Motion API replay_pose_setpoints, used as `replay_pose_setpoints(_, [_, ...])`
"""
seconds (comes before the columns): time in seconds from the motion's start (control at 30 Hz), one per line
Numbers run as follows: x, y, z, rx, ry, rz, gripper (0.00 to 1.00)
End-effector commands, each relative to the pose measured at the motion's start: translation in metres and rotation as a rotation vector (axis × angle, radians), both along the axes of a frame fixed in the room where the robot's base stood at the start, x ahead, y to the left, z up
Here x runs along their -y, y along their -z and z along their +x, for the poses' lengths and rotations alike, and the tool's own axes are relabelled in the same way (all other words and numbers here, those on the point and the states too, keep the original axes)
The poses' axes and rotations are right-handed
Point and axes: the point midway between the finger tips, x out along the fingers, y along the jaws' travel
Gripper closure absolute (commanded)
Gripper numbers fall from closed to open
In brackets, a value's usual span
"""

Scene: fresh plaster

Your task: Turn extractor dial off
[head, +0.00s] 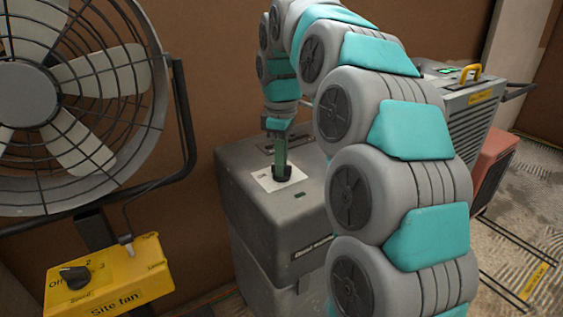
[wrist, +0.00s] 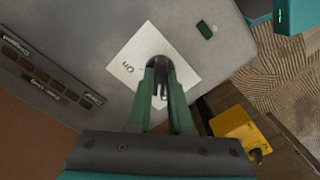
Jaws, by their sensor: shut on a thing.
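The extractor (head: 250,190) is a grey box in the middle of the head view, and its top fills much of the wrist view (wrist: 95,45). A black dial (head: 282,174) sits on a white label plate (head: 265,183) on that top. In the wrist view the dial (wrist: 157,68) is between the green fingertips of my gripper (wrist: 160,82). My gripper also shows in the head view (head: 281,158), pointing down and shut on the dial. The word "On" is readable on the label, left of the dial; the rest of the label is partly covered.
A large fan (head: 65,110) stands at the left, with a yellow "Site fan" control box (head: 120,275) carrying its own black knob. A grey machine with a yellow handle (head: 470,73) and a red box (head: 492,160) stand at the right. A brown wall is close behind.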

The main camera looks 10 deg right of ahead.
Motion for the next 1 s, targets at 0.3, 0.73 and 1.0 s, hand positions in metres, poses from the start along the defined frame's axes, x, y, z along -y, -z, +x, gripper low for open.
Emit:
replay_pose_setpoints(0.3, [0.0000, -0.0005, 0.0001, 0.001, -0.079, 0.000, 1.00])
replay_pose_setpoints(0.73, [0.0001, -0.0004, 0.0002, 0.001, -0.087, 0.000, 1.00])
replay_pose_setpoints(1.0, [0.0001, -0.0002, 0.0000, 0.000, -0.086, 0.000, 0.52])
